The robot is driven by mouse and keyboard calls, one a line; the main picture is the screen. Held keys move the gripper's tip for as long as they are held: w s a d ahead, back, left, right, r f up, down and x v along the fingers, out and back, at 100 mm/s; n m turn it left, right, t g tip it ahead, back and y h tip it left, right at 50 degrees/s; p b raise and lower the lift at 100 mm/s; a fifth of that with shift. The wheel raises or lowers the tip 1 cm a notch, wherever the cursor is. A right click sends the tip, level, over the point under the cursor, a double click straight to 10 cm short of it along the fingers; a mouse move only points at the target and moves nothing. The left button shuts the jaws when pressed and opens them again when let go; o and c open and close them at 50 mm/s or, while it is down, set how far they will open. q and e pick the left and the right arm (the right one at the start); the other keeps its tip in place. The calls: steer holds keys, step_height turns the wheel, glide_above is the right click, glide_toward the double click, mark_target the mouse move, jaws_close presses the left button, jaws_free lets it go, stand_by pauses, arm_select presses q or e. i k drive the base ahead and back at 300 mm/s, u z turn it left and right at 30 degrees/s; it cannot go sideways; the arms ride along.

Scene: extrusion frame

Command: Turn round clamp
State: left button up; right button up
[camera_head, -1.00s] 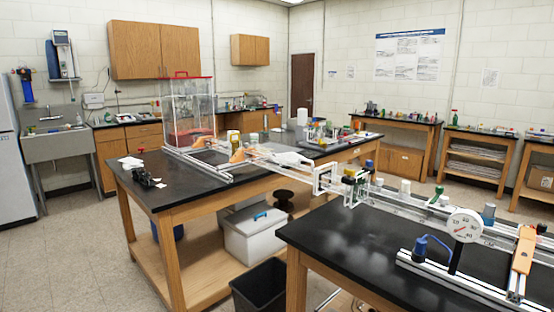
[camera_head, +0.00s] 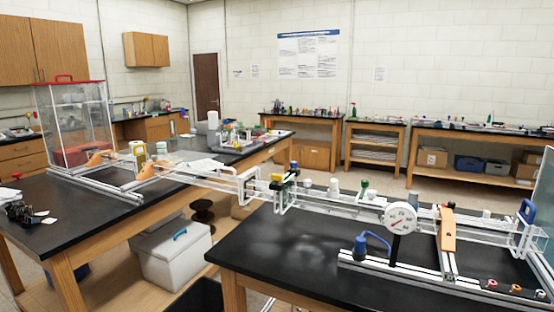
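A white round dial gauge (camera_head: 400,218) stands upright on the right bench. An orange bracket (camera_head: 447,229) sits across the rails to its right. Neither of my grippers shows in the head view.
The right bench (camera_head: 275,241) has clear top at its left front. The left bench (camera_head: 90,217) carries a clear box with a red lid (camera_head: 75,123). A white cooler (camera_head: 172,252) sits on the left bench's lower shelf. Side tables (camera_head: 470,137) line the back wall.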

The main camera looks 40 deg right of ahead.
mark_target(293, 164)
steer(key=i, duration=2.05)
steer(key=z, duration=3.45)
